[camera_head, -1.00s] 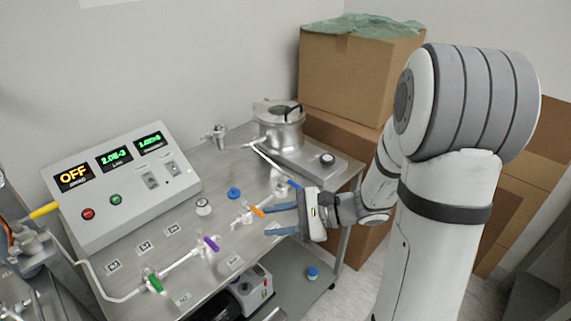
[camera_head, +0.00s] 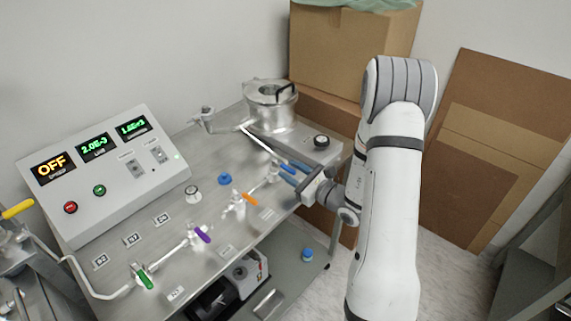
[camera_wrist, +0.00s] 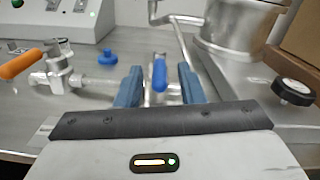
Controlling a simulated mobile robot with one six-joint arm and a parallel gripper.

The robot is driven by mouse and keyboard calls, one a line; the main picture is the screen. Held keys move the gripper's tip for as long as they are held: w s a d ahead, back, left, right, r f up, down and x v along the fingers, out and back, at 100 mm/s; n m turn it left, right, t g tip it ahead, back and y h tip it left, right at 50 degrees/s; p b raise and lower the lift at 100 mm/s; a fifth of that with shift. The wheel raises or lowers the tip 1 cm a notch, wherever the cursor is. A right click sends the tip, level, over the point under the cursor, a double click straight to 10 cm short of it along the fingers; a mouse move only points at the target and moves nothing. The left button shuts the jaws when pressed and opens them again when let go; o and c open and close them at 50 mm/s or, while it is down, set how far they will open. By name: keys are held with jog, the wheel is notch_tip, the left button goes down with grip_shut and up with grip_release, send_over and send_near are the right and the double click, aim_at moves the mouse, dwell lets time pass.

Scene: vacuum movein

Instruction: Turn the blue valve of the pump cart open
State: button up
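The blue valve handle (camera_wrist: 159,75) stands on the metal pipe of the pump cart (camera_head: 150,205). In the head view the blue handle (camera_head: 286,169) is a small bar, partly hidden by my fingers. My gripper (camera_head: 293,174) reaches in from the right. In the wrist view my gripper (camera_wrist: 160,88) has one blue finger on each side of the handle, with a visible gap on both sides. The fingers are apart and hold nothing. The handle points roughly towards the wrist camera.
An orange valve handle (camera_head: 249,198) is to the left, then purple (camera_head: 202,234) and green (camera_head: 145,279) ones. A round blue cap (camera_head: 225,179) lies behind.

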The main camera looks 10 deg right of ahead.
aim_at(283, 166)
jog(key=shift+x, duration=1.65)
grip_shut()
